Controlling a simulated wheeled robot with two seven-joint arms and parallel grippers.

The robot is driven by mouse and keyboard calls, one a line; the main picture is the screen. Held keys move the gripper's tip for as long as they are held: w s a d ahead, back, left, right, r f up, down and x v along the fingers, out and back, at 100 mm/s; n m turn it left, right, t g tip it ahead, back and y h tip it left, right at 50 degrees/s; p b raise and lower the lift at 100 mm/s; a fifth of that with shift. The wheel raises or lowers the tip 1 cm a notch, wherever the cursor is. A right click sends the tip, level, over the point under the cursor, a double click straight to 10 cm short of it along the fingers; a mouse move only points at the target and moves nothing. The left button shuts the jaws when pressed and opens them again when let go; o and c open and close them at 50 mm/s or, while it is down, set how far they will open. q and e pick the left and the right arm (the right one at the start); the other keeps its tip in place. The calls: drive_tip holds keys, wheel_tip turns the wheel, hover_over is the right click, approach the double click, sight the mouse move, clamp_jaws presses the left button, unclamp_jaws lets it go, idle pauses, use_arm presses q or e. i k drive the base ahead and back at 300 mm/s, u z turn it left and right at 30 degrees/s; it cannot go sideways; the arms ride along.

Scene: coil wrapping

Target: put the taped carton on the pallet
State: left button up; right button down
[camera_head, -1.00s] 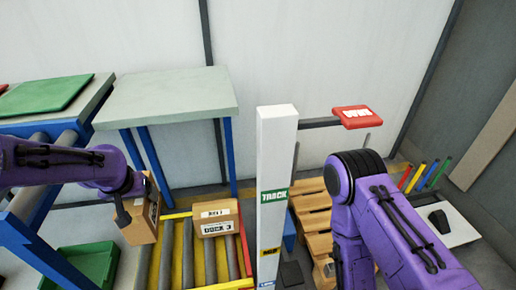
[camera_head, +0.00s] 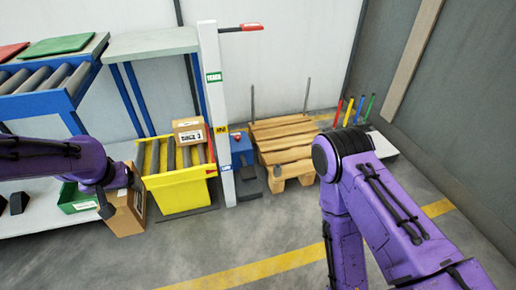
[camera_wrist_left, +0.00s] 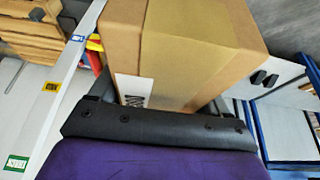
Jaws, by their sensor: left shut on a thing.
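My left gripper (camera_head: 112,198) is shut on a brown carton (camera_head: 127,214) at the left of the head view, held in the air in front of the yellow roller stand. In the left wrist view the carton (camera_wrist_left: 185,45) fills the top middle, with a lighter tape band over it and a white label low on its side. The wooden pallet (camera_head: 284,140) lies on the floor right of centre, well apart from the carton; its slats look bare. My right arm crosses the right side, and its gripper is out of view.
A second labelled carton (camera_head: 189,131) sits on the yellow roller stand (camera_head: 182,194). A white post (camera_head: 215,110) stands between it and the pallet. Thin posts rise behind the pallet, and coloured posts (camera_head: 348,112) stand to its right. The floor in front is clear.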

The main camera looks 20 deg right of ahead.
sight(290, 147)
drive_tip(key=z, duration=1.7)
drive_tip(key=i, duration=2.1)
drive_tip(key=u, duration=0.45)
